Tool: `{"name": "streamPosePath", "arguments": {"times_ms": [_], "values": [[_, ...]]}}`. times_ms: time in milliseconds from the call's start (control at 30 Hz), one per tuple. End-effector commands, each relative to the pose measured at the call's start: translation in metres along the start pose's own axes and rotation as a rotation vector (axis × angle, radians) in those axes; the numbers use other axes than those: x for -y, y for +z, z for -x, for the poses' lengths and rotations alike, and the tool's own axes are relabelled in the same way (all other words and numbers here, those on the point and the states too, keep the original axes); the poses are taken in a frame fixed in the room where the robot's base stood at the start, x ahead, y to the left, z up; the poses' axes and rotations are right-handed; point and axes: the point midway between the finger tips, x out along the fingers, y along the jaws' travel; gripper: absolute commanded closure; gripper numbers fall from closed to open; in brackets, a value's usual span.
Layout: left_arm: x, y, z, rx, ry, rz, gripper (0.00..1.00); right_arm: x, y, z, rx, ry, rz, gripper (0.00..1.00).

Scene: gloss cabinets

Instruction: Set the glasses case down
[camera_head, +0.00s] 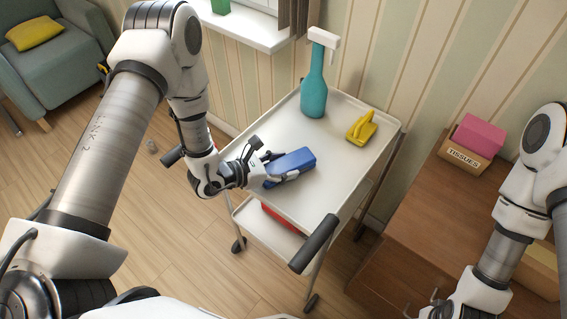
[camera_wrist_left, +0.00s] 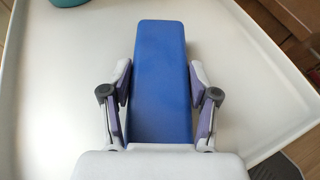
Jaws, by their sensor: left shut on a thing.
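The blue glasses case (camera_head: 292,164) is a long box at the middle of the head view, over the white top tray of the cart (camera_head: 343,118). My left gripper (camera_head: 272,170) is shut on it, with fingers on both long sides. In the left wrist view the case (camera_wrist_left: 161,70) extends away from me between the two pads of my left gripper (camera_wrist_left: 161,100). White tray surface shows around it. I cannot tell whether the case touches the tray. My right arm shows at the lower right of the head view, with its gripper (camera_head: 436,303) only partly in frame.
A teal spray bottle (camera_head: 314,92) and a yellow brush-like item (camera_head: 361,128) stand towards the tray's back. The cart has a dark handle (camera_head: 314,244) and a red item (camera_head: 282,217) on its lower shelf.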

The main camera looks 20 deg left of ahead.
Motion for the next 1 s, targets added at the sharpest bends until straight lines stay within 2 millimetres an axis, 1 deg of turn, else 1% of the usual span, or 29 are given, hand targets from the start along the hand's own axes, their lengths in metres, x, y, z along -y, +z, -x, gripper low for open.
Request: {"name": "streamPosePath", "arguments": {"times_ms": [167,200,233,533,633,667,767,1000], "values": [[0.0,-0.005,-0.002,0.0,0.0,0.0,0.77,0.0,0.0,-0.006,0.0,0.0,0.0,0.6],[0.0,-0.003,-0.001,0.0,0.0,0.0,0.26,0.0,0.0,-0.004,0.0,0.0,0.0,0.6],[0.0,-0.003,-0.001,0.0,0.0,0.0,0.15,0.0,0.0,-0.004,0.0,0.0,0.0,0.6],[0.0,-0.003,-0.001,-0.001,0.0,0.0,0.15,0.0,0.0,-0.003,0.0,0.0,0.0,0.6],[0.0,0.004,0.002,0.0,0.0,0.0,0.15,0.0,0.0,0.004,0.0,0.0,0.0,0.6],[-0.001,0.0,0.004,-0.001,0.002,0.002,0.15,0.0,0.0,0.0,0.0,0.0,0.0,0.6],[-0.001,-0.002,0.021,0.0,0.005,0.006,0.15,0.0,0.0,-0.005,0.0,0.0,0.0,0.6],[-0.002,0.001,0.079,0.005,0.007,0.008,0.15,0.0,0.0,-0.01,0.0,0.0,0.0,0.6]]}}
